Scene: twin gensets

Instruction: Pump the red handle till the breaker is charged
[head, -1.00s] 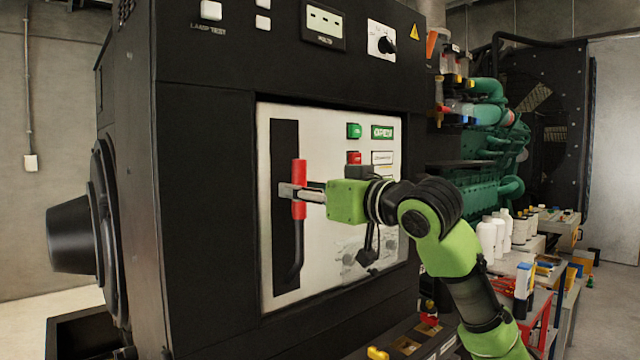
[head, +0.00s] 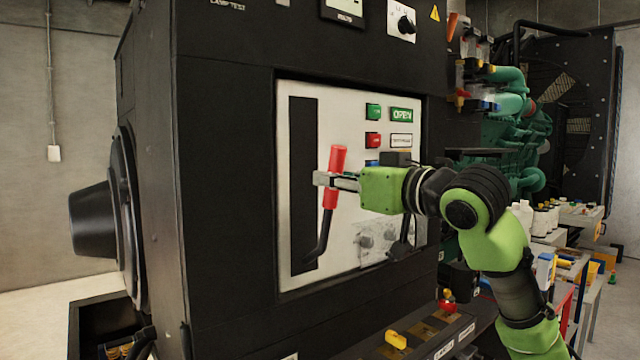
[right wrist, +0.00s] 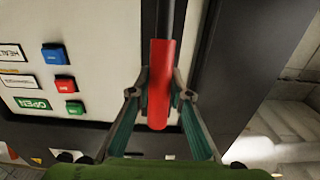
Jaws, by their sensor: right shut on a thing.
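The red handle (head: 335,178) is a red grip on a black lever in front of the dark slot of the white breaker panel (head: 347,110). It leans out from the slot, its top tilted to the right in the head view. My right gripper (head: 326,180) is shut around the red grip. In the right wrist view the red handle (right wrist: 159,85) stands between the two fingertips (right wrist: 159,95). On the panel a green "OPEN" indicator (head: 405,115) shows, with a smaller white label (head: 401,141) below it. My left gripper is not in view.
Green (head: 373,112), red (head: 373,140) and blue buttons sit on the panel right of the handle. A dark cabinet surrounds the panel. A green engine (head: 515,130) stands behind at right. Bottles and boxes lie on benches (head: 592,276) at the lower right.

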